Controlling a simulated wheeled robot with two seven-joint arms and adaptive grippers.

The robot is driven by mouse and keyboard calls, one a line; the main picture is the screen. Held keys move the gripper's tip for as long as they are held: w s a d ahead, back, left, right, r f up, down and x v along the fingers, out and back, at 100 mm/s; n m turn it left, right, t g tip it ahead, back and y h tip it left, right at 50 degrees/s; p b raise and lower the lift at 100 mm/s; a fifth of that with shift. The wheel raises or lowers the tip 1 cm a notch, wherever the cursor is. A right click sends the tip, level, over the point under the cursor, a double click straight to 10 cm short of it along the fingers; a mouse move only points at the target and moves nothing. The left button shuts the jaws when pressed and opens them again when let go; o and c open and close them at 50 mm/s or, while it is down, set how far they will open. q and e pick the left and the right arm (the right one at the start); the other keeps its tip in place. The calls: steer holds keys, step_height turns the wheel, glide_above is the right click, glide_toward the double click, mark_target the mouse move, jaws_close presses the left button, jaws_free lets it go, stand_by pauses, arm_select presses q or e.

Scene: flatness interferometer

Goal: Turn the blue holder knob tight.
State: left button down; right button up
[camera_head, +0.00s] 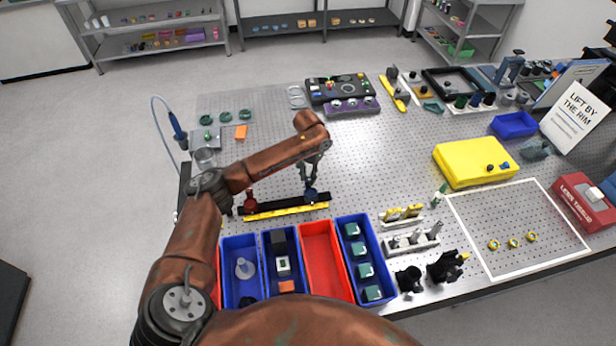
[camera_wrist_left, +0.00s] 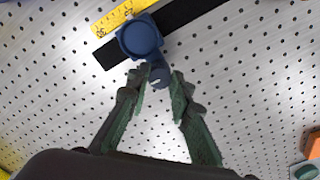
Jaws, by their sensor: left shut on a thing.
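The blue holder (camera_head: 311,197) stands near the right end of a black rail (camera_head: 278,204) with a yellow scale along its front. In the left wrist view the blue holder (camera_wrist_left: 140,38) shows a round blue cup, and its small blue knob (camera_wrist_left: 158,74) sticks out towards the fingers. My left gripper (camera_head: 313,184) reaches down to the holder from behind. In the left wrist view its green-padded fingertips (camera_wrist_left: 158,80) are closed around the knob. How tight the knob is cannot be seen. My right gripper is not in view.
A red holder (camera_head: 250,203) stands at the rail's left end. Blue bins (camera_head: 240,243) and a red bin (camera_head: 322,262) sit in front of the rail. A yellow case (camera_head: 474,162) lies to the right.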

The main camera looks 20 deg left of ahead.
arm_select(q)
steer(key=shift+r+p, duration=0.1)
steer(key=shift+p, duration=0.2)
steer(key=shift+r+m+p, duration=0.1)
steer(key=shift+m+p, duration=0.85)
steer(key=shift+m, duration=0.15)
steer(key=m+p, duration=0.2)
steer(key=shift+m, duration=0.3)
steer(key=m+p, duration=0.1)
steer(key=m, duration=0.1)
steer(key=shift+m+p, duration=0.3)
steer(key=shift+m, duration=0.1)
steer(key=m+p, duration=0.1)
steer(key=m, duration=0.3)
steer(key=m+p, duration=0.1)
steer(key=m, duration=0.3)
steer(key=shift+m, duration=0.9)
